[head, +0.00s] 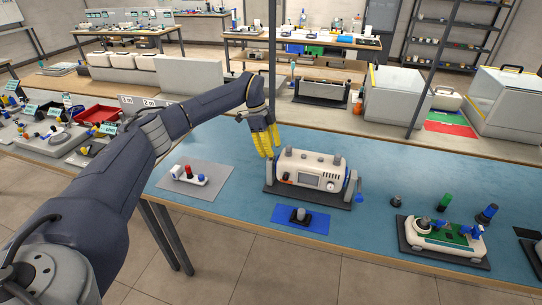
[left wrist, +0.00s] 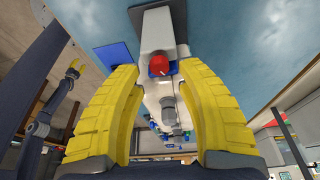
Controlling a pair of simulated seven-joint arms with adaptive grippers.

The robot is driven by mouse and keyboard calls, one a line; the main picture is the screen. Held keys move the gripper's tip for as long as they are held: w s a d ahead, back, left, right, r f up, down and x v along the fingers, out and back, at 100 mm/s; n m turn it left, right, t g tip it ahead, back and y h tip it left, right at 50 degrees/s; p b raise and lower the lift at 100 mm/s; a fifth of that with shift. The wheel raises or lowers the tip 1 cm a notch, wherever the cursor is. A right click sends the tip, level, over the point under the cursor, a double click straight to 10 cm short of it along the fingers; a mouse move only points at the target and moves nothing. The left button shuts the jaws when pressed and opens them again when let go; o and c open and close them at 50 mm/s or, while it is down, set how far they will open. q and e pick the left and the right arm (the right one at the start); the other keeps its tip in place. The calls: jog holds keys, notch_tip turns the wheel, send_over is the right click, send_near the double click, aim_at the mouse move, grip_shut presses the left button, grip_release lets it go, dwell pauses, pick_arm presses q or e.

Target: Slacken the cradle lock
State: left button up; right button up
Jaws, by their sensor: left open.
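The pale monitor (head: 322,164) sits in a dark cradle (head: 312,196) on the blue table. A blue-ended lever (head: 359,197) is at the cradle's right end. My left gripper (head: 269,154) points down by the monitor's left end, its yellow fingers apart. In the left wrist view my left gripper (left wrist: 164,120) is open and empty. Beyond its fingers are a red knob (left wrist: 158,65) and a grey knob (left wrist: 168,107) on a pale body. No label shows which part is the lock. My right gripper (left wrist: 74,68) is small at the left; its opening is unclear.
A blue mat (head: 318,224) with a dark knob lies in front of the cradle. A grey mat (head: 212,173) with a small knobbed unit lies left. A pale unit with a green board (head: 452,237) stands right. Clear table lies between.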

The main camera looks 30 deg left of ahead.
pick_arm(q)
jog(key=shift+f, duration=0.15)
jog(key=shift+f, duration=1.1)
jog(key=shift+c, duration=0.5)
grip_shut()
